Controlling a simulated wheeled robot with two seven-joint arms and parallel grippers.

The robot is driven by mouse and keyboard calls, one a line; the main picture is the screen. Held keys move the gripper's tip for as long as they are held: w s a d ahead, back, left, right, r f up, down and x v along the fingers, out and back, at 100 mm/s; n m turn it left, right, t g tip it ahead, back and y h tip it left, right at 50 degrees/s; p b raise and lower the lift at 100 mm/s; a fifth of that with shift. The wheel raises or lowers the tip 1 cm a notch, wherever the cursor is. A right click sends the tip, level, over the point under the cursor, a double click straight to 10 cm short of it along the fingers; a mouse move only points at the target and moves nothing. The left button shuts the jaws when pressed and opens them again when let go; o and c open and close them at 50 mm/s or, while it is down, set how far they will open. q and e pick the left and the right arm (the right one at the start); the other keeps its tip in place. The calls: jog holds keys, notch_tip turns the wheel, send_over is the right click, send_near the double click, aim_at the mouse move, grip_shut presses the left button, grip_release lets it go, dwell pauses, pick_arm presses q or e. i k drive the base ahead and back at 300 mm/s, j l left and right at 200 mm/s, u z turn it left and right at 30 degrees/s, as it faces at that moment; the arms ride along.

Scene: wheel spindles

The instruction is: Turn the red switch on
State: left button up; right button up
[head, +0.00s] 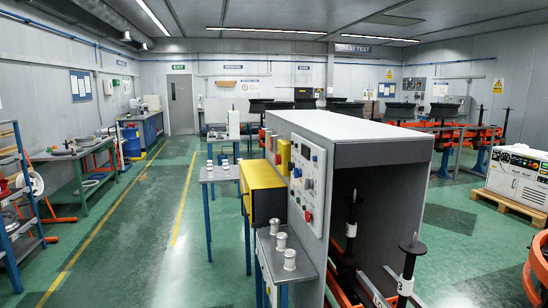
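A grey cabinet (345,128) stands in the middle of the room. Its left face carries a white control panel (300,188) with a small display, knobs and several buttons. A small red control (308,216) sits near the panel's lower right. Another small red part (278,159) is next to a yellow box (285,156) further along the same face. Both red parts are too small to tell their shape or position, or which one is the red switch. Neither of my grippers is in view.
A yellow-topped unit (262,177) and a small table with white spools (289,259) stand close against the panel side. Black spindles (406,270) stand at the cabinet's open front. The green floor to the left (150,240) is clear.

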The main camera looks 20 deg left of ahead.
aim_at(277, 160)
jog(key=i+j, duration=0.45)
jog(key=i+j+z, duration=0.1)
jog(key=i+j, duration=0.3)
jog(key=j, duration=0.15)
jog(key=i+j+z, duration=0.1)
jog(key=i+j, duration=0.35)
jog(key=k+j, duration=0.05)
jog(key=j, duration=0.05)
